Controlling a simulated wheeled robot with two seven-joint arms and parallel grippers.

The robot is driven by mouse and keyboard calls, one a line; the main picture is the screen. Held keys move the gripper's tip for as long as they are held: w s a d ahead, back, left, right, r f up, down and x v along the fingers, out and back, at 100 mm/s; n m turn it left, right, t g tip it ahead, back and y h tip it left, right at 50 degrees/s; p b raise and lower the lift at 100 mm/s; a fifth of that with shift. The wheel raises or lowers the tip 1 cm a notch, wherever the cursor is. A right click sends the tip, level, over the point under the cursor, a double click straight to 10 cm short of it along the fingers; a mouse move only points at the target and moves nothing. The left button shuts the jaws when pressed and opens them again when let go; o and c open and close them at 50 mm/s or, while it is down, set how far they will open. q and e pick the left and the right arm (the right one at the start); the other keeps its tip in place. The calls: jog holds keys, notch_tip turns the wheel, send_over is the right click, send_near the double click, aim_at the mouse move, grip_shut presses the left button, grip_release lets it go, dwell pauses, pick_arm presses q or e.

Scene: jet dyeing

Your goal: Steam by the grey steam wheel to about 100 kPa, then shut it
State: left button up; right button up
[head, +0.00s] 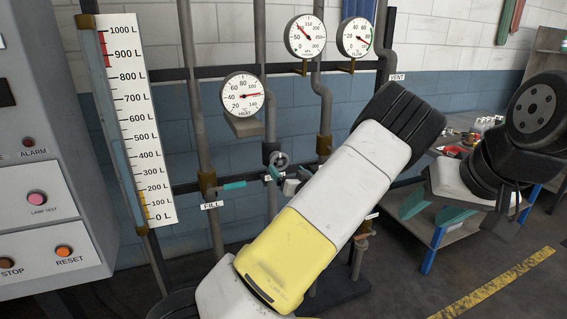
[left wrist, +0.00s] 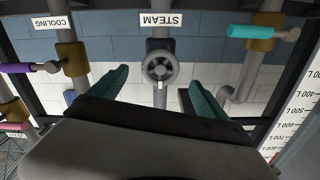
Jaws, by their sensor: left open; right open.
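The grey steam wheel (head: 279,159) is on the pipework in the head view, partly hidden. In the left wrist view, which is upside down, the wheel (left wrist: 160,66) shows under the STEAM label (left wrist: 161,19). My left gripper (head: 273,174) is open and close to the wheel. In its wrist view the teal fingers stand either side of the wheel, which looks a little beyond the tips; contact cannot be told. The kPa gauge (head: 305,36) has its needle up and left, seemingly below 100. My right gripper (head: 432,209) is open and empty at the right, away from the pipes.
The teal FILL handle (head: 234,185) is left of the wheel. The heat dial (head: 243,94), flow gauge (head: 358,36) and litre scale (head: 135,120) stand above and left. My arm hides the lower pipes.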

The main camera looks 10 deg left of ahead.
aim_at(281, 163)
pick_arm(q)
jog(key=shift+w+a+r, duration=0.1)
jog(key=shift+w+a, duration=0.1)
jog(key=x, duration=0.7)
jog(key=shift+w, duration=0.1)
jog(key=c, duration=1.4)
jog(key=shift+o, duration=0.2)
